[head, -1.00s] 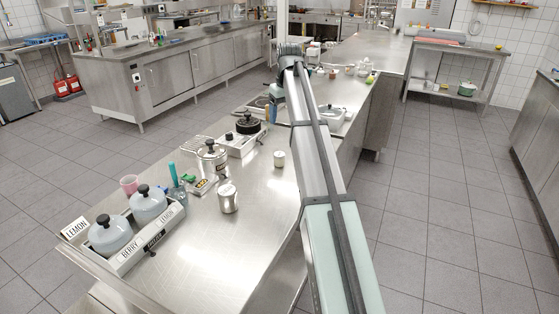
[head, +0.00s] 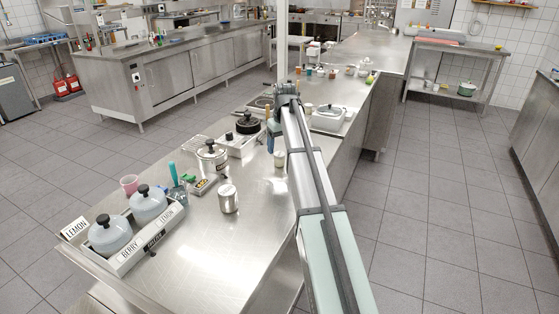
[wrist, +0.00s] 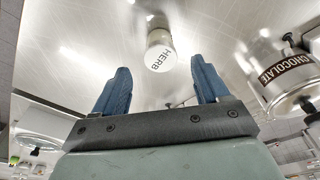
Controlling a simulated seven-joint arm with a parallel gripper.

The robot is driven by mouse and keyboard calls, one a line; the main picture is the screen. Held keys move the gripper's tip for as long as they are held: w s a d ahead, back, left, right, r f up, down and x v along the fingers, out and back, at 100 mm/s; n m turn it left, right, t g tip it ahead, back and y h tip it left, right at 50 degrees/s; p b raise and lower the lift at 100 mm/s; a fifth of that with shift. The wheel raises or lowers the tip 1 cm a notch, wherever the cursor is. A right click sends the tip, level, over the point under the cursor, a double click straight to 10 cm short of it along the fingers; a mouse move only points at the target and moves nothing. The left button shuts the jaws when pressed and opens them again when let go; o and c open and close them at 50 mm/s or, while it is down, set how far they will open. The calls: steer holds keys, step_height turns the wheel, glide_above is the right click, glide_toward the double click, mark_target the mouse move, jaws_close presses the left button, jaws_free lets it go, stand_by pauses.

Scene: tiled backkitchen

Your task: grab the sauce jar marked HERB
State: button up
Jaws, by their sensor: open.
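The small white sauce jar marked HERB (wrist: 160,52) is in the wrist view, just beyond the gap between my fingers and close to centred on it. It also shows in the head view as a small pale jar (head: 280,159) on the steel counter, beside my arm. My gripper (wrist: 163,86) is open, with two blue fingers spread apart and nothing between them. The jar is apart from both fingers.
A metal pot labelled CHOCOLATE (wrist: 288,78) stands to the right in the wrist view. In the head view, a metal canister (head: 228,200) and a tray (head: 150,243) labelled BERRY and LEMON with lidded blue-grey pots stand further left. Counter around the jar is clear.

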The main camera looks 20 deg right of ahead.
mark_target(279, 154)
steer(key=shift+w+a+f, duration=0.1)
steer(key=shift+w+f, duration=0.05)
steer(key=shift+f, duration=1.2)
steer(key=shift+w+f, duration=0.1)
steer(key=shift+f, duration=1.2)
steer(key=shift+c, duration=0.4)
steer(key=c, duration=1.1)
steer(key=shift+r, duration=0.1)
